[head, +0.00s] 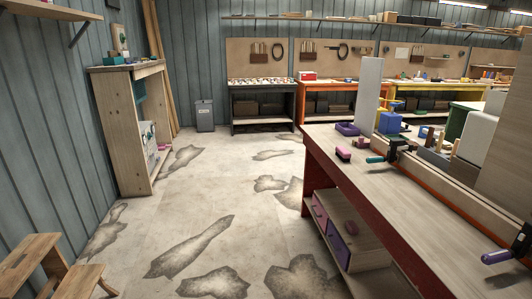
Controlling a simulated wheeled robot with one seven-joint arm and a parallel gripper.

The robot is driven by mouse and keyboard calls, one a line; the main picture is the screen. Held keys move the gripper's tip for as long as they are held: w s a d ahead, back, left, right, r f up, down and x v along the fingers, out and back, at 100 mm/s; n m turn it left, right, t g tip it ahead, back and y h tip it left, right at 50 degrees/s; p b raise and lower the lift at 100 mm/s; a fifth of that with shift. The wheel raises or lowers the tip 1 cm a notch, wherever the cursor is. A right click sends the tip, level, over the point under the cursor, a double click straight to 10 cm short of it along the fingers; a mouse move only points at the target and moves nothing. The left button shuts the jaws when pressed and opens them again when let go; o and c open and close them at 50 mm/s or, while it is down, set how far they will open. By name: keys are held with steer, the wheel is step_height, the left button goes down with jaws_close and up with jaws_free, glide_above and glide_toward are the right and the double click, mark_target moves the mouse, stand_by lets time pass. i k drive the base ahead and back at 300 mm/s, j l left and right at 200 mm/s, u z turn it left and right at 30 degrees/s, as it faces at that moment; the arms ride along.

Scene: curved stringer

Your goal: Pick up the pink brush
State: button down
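A small pink object with a dark lower part, which looks like the pink brush (343,152), lies on the near left part of the workbench (350,180) at the right of the head view. It is close to the bench's left edge. Its fine detail is too small to tell. My gripper is not in view.
A purple tray (347,129), a teal-handled clamp (385,157), a blue block (389,122) and an upright pale board (369,97) are near the brush. A wooden stool (45,268) stands at lower left. The stained floor (235,225) between cabinet and bench is clear.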

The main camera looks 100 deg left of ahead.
mark_target(344, 155)
steer(key=u, duration=3.05)
